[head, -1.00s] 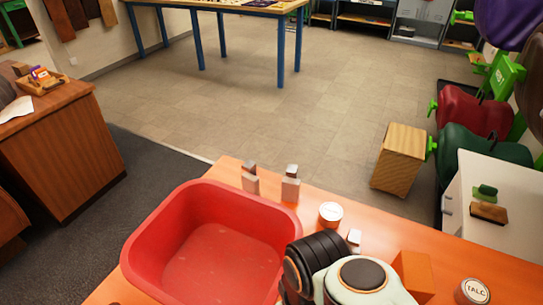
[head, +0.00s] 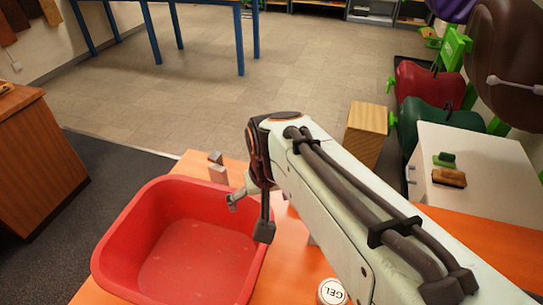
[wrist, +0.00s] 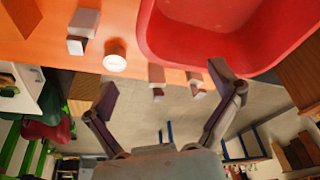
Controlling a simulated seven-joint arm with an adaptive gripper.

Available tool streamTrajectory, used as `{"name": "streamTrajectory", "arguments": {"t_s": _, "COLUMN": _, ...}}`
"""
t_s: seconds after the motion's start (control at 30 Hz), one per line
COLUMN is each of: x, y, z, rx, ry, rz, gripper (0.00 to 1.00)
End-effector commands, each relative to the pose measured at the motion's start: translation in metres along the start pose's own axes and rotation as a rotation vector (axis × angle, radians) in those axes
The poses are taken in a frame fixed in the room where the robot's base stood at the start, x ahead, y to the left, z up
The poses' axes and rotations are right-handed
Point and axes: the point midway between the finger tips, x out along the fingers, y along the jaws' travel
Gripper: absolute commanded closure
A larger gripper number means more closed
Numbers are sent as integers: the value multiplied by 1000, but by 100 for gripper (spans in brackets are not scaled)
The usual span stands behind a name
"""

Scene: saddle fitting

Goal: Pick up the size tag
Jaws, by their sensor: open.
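My gripper (head: 250,217) is open and empty, above the right side of the red tub in the head view. In the wrist view its two fingers stand wide apart (wrist: 165,82), with nothing between them in their grip. I cannot pick out the size tag for certain. A small pale piece with a grey part (wrist: 85,22) lies on the orange bench at the upper left of the wrist view and may be it. My arm hides the middle of the bench in the head view.
The red tub (head: 101,262) stands on the orange bench (head: 485,235). Small upright metal blocks (head: 218,173) stand behind it. A GEL jar (head: 332,291) is at the front. A white-lidded jar (wrist: 115,55) shows in the wrist view. A white cabinet (head: 485,160) stands at right.

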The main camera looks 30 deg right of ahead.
Motion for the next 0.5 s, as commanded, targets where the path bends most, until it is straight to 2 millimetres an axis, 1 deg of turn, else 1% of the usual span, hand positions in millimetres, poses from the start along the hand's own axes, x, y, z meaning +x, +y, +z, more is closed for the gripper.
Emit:
{"name": "streamTrajectory", "arguments": {"t_s": 0.03, "x": 18, "y": 21, "z": -18, "rx": 68, "ry": -16, "rz": 25, "gripper": 10}}
{"name": "streamTrajectory", "arguments": {"t_s": 0.07, "x": 29, "y": 34, "z": -28, "rx": 108, "ry": -23, "rz": 39, "gripper": 10}}
{"name": "streamTrajectory", "arguments": {"t_s": 0.1, "x": 46, "y": 52, "z": -38, "rx": 159, "ry": -39, "rz": 55, "gripper": 10}}
{"name": "streamTrajectory", "arguments": {"t_s": 0.17, "x": 71, "y": 81, "z": -45, "rx": 234, "ry": -71, "rz": 77, "gripper": 10}}
{"name": "streamTrajectory", "arguments": {"t_s": 0.2, "x": 87, "y": 99, "z": -44, "rx": 280, "ry": -99, "rz": 87, "gripper": 10}}
{"name": "streamTrajectory", "arguments": {"t_s": 0.27, "x": 109, "y": 122, "z": -37, "rx": 340, "ry": -147, "rz": 95, "gripper": 10}}
{"name": "streamTrajectory", "arguments": {"t_s": 0.3, "x": 121, "y": 134, "z": -30, "rx": 374, "ry": -180, "rz": 97, "gripper": 10}}
{"name": "streamTrajectory", "arguments": {"t_s": 0.4, "x": 144, "y": 154, "z": -8, "rx": 440, "ry": -252, "rz": 94, "gripper": 10}}
{"name": "streamTrajectory", "arguments": {"t_s": 0.5, "x": 154, "y": 166, "z": 6, "rx": 481, "ry": -282, "rz": 94, "gripper": 10}}
